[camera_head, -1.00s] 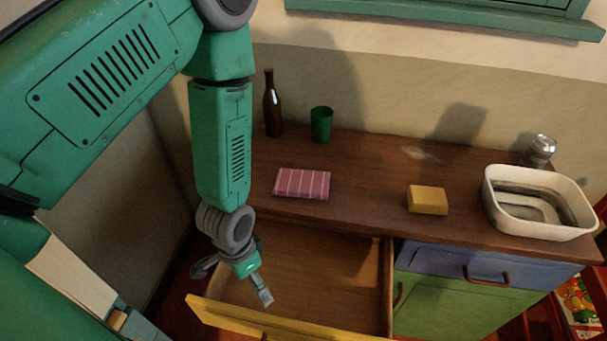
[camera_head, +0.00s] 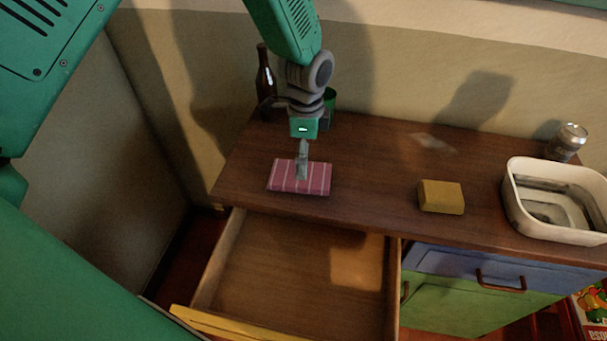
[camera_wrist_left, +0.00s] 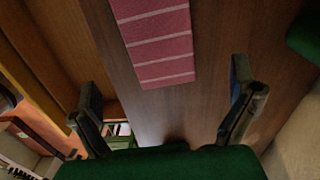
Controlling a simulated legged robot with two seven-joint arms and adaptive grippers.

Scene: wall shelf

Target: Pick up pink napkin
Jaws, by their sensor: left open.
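The pink napkin (camera_head: 284,177), folded flat with pale stripes, lies on the left part of the wooden counter. It also shows at the top of the left wrist view (camera_wrist_left: 158,42). My left gripper (camera_head: 302,172) points down over the napkin in the head view, covering part of its middle. In the left wrist view its two fingers (camera_wrist_left: 164,92) are spread apart with nothing between them, and the napkin lies beyond the tips. My right gripper is in neither view.
An empty drawer (camera_head: 290,270) stands open below the counter (camera_head: 370,160). A brown bottle (camera_head: 264,80) and a green cup (camera_head: 330,100) stand behind my left gripper. A yellow block (camera_head: 441,196), a white basin (camera_head: 515,205) and a can (camera_head: 567,140) are to the right.

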